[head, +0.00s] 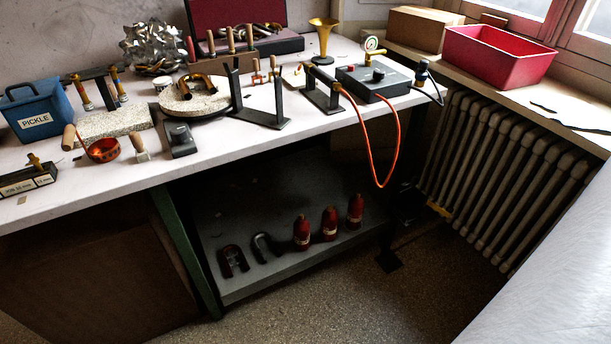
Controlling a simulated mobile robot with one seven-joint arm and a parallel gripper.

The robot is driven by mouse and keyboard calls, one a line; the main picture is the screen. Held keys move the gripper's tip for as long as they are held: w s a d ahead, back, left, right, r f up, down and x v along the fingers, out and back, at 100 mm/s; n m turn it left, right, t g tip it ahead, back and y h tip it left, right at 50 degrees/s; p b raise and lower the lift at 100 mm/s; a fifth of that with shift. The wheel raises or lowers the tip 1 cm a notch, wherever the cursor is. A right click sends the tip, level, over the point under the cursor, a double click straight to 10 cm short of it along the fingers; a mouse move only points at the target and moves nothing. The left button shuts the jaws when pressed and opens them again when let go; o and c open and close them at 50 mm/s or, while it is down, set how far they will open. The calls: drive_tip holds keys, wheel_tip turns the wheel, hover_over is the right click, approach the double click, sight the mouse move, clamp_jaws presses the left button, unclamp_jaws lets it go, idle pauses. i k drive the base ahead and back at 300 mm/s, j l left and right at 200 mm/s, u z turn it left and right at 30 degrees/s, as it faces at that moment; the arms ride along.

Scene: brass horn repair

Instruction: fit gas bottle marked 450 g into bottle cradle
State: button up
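Three red gas bottles stand upright in a row on the shelf under the bench: a left one (301,233), a middle one (330,224) and a right one (355,211). Each has a small pale label, too small to read, so I cannot tell which is marked 450 g. On the bench, a black stand with low uprights (322,98) sits beside the end of an orange hose (397,140). It holds no bottle and may be the bottle cradle; I cannot be sure. My gripper is not in view.
The bench edge (190,160) overhangs the grey shelf (275,200). Two dark curved pieces (234,260) (264,246) lie left of the bottles. A black control box (373,82) stands near the hose. A radiator (510,165) is at right. The floor (370,300) in front is clear.

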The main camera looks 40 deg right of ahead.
sight(410, 201)
drive_tip(key=z, duration=0.95)
